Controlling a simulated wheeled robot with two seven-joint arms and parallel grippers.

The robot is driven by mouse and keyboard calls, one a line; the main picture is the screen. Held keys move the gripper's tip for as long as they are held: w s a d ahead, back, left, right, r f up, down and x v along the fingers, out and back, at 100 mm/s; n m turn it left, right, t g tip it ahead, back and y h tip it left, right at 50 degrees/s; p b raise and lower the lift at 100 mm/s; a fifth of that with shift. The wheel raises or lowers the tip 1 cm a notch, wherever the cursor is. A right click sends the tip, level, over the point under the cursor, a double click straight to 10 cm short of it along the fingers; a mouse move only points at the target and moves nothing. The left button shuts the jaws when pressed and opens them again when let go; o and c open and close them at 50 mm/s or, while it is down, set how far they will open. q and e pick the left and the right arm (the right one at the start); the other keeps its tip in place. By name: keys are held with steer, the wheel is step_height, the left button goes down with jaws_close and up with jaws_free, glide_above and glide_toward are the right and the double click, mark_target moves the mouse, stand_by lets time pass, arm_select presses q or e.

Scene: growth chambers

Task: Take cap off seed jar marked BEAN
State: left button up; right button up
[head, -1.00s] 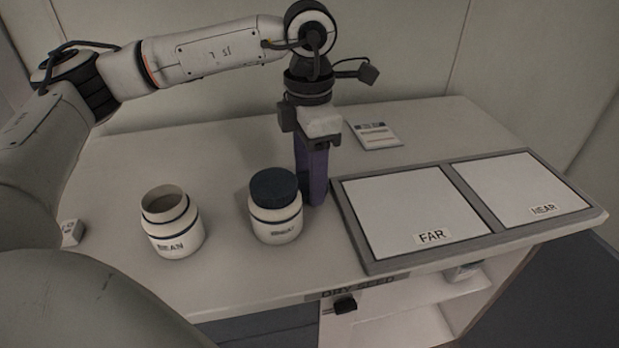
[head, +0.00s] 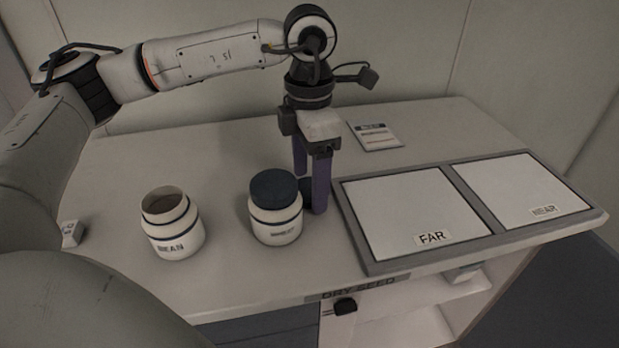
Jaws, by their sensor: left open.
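The seed jar marked BEAN (head: 173,230) stands upright on the counter at the left, its mouth open with no cap on it. A dark round cap-like thing (head: 307,188) rests on the counter to the right of the second jar, partly hidden by my fingers. My left gripper (head: 311,193) points straight down, with its two purple fingers apart around this dark thing; I cannot tell whether they touch it. A second cream jar (head: 276,225), with a dark blue cap (head: 273,188) on, stands between the BEAN jar and my gripper. My right gripper is not in view.
A grey tray (head: 372,266) with white panels marked FAR (head: 405,205) and NEAR (head: 515,185) lies at the right. A small card (head: 375,136) lies behind my gripper. A small white item (head: 72,233) sits far left. The counter's back left is clear.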

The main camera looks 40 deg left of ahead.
mark_target(309, 189)
arm_select(q)
step_height(309, 189, up, 12)
steer(key=p, duration=0.1)
steer(key=shift+f, duration=0.25)
